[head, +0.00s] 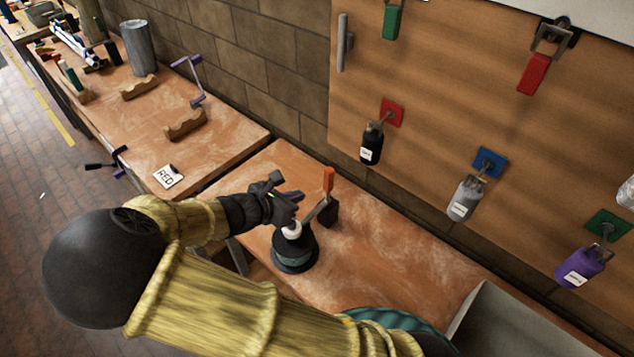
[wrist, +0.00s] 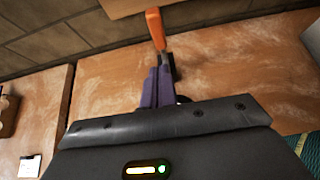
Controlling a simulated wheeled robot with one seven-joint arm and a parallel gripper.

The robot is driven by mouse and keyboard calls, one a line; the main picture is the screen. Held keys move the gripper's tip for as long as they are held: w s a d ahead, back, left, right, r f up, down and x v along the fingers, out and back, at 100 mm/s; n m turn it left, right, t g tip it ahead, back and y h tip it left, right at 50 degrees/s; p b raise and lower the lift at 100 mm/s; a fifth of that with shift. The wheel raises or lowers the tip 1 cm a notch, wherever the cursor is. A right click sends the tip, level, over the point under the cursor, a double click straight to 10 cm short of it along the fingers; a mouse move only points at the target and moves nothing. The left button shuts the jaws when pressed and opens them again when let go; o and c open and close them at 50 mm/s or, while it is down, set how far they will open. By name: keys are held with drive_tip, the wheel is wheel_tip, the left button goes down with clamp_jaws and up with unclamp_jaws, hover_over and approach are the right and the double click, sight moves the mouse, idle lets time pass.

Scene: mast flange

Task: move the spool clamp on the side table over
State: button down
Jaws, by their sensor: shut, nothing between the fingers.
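The spool clamp (head: 294,252) stands on the near side table (head: 370,255). It has a dark round body with a teal band, a white top and a metal lever rising to an orange handle (head: 328,179). A small black block (head: 328,214) is by the lever. My gripper (head: 296,195) is just left of the lever and above the body, its purple fingers shut and empty. In the wrist view the shut fingers (wrist: 154,76) point toward the orange handle (wrist: 155,28), which is beyond their tips. Whether they touch the lever I cannot tell. The clamp body is mostly hidden there.
A second table (head: 225,145) at left holds wooden cradles, a grey cylinder (head: 139,47), a purple crank (head: 192,80) and a card marked RED (head: 168,177).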

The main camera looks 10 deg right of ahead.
sight(324, 181)
drive_tip(key=shift+w+d+r+p+x, duration=0.15)
drive_tip(key=shift+r+p+x, duration=0.15)
drive_tip(key=shift+x, duration=1.05)
drive_tip(key=shift+w+d+r+p+x, duration=0.1)
drive_tip(key=shift+r+p+x, duration=0.15)
drive_tip(key=shift+x, duration=1.1)
drive_tip(key=shift+w+d+r+p+x, duration=0.15)
drive_tip(key=shift+r+p+x, duration=0.15)
drive_tip(key=shift+x, duration=1.1)
drive_tip(key=shift+w+a+r, duration=0.1)
drive_tip(key=shift+a, duration=0.05)
